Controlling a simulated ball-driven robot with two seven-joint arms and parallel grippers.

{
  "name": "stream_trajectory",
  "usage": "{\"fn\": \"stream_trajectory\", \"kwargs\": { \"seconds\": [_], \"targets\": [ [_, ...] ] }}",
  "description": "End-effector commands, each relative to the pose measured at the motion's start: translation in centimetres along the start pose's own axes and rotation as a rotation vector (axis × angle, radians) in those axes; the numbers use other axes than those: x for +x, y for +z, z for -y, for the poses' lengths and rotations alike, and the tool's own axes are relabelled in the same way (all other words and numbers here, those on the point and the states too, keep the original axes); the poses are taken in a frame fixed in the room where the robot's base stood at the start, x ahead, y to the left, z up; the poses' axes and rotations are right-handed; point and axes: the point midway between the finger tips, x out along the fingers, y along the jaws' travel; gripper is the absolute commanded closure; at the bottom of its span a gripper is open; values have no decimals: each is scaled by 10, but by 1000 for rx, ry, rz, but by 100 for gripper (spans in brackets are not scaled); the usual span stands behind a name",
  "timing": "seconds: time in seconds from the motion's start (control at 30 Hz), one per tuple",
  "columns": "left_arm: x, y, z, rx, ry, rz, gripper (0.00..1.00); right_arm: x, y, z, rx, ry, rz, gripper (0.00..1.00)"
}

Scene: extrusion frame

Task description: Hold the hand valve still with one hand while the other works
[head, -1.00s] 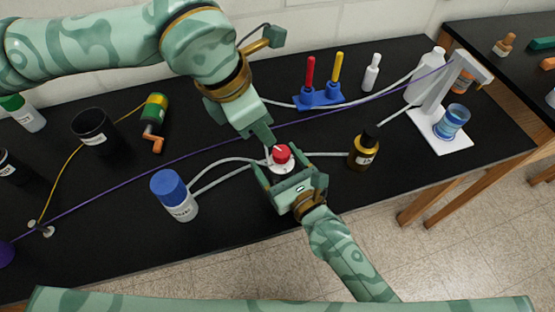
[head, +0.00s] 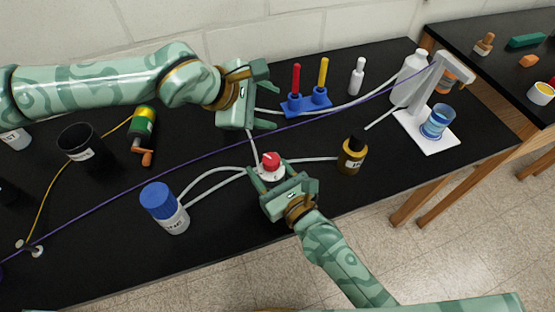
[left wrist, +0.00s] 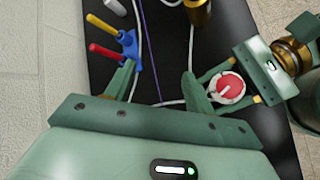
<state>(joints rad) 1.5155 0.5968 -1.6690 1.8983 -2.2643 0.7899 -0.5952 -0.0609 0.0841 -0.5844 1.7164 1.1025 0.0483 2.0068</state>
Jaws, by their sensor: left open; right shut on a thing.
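The hand valve has a red knob (head: 271,161) on a white body (head: 272,174) and lies at the middle of the black bench. Pale tubes meet at it. My right gripper (head: 270,179) is shut on the valve body from the front, with a finger on either side. The valve and its knob with a white mark also show in the left wrist view (left wrist: 229,86), between the right gripper's fingers. My left gripper (head: 266,98) is open and empty, above and behind the valve, apart from the knob. Its spread fingers show in the left wrist view (left wrist: 158,88).
A blue-capped bottle (head: 166,207) stands left of the valve and a dark amber bottle (head: 352,154) right of it. A blue rack (head: 309,102) with red and yellow handles is behind. A purple cord (head: 200,172) crosses the bench.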

Motion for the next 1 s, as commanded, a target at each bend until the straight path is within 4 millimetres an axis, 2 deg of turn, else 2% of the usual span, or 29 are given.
{"fn": "stream_trajectory", "kwargs": {
  "seconds": [0.1,0.27,0.37,0.5,0.6,0.7,0.8,1.0],
  "targets": [
    [17,-17,-14,349,143,98,46,0,0,0,0,0,-1,74],
    [24,-36,-16,875,366,191,46,0,0,0,0,0,-1,74],
    [22,-47,-6,1209,514,228,46,0,0,0,0,0,-1,74],
    [11,-62,25,1656,733,266,46,0,-1,0,0,0,-1,74],
    [0,-72,52,1920,886,289,46,0,-1,0,0,0,-1,74],
    [-11,-81,76,2113,1019,308,46,0,-1,0,0,0,-1,74],
    [-20,-87,94,2236,1119,321,46,0,-1,0,0,0,-1,74],
    [-22,-83,107,2317,1200,333,46,0,-1,0,1,1,-2,74]
  ]
}}
